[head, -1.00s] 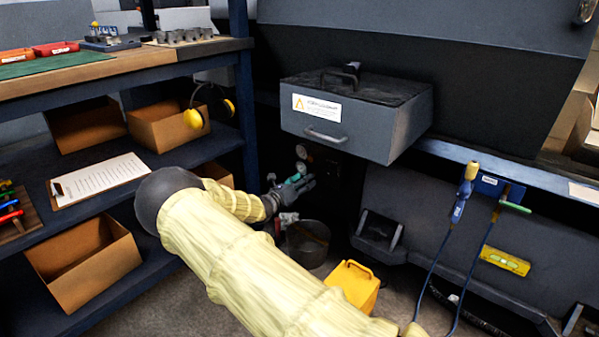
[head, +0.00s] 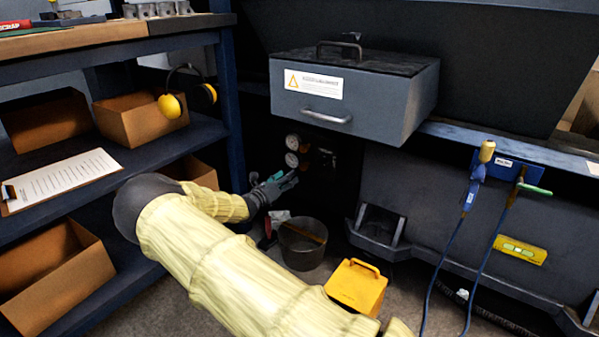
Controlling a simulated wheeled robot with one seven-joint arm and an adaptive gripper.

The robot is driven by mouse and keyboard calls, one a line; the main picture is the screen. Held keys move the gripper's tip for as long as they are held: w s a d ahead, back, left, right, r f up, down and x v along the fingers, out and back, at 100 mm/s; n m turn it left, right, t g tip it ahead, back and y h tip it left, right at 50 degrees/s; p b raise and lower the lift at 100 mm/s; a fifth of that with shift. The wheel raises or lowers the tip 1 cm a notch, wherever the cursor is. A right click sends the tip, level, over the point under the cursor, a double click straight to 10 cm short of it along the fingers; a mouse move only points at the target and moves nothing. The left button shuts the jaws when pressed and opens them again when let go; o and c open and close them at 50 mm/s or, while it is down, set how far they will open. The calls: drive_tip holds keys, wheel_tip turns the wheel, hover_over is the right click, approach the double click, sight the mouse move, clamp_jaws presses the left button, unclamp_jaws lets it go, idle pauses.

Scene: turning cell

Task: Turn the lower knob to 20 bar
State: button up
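Two round pressure gauges, an upper gauge (head: 292,141) and a lower gauge (head: 291,160), sit one above the other on a dark panel (head: 345,178) under the grey box. A small metallic fitting (head: 327,158), perhaps a knob, shows right of the lower gauge. I cannot make out a separate lower knob; the panel there is dark. The gauge readings are too small to read. My gripper (head: 288,181), dark with teal-green pads, is just below the lower gauge, its fingers pointing right. Nothing shows held in it, but whether its fingers are apart is unclear.
The grey box (head: 345,105) with a handle overhangs the panel. A dark bucket (head: 303,245) and a yellow container (head: 356,288) stand on the floor below. A blue shelf unit (head: 228,95) with cardboard boxes is close on the left. Blue hoses (head: 447,275) hang at right.

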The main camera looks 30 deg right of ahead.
sight(302, 167)
drive_tip(key=b+x, duration=0.4)
drive_tip(key=x, duration=0.4)
drive_tip(key=shift+w+d+f, duration=0.1)
drive_tip(key=shift+w+f, duration=0.05)
drive_tip(key=shift+w+d+b, duration=0.2)
drive_tip(key=shift+d+b, duration=0.3)
drive_tip(key=shift+d, duration=0.05)
drive_tip(key=c, duration=1)
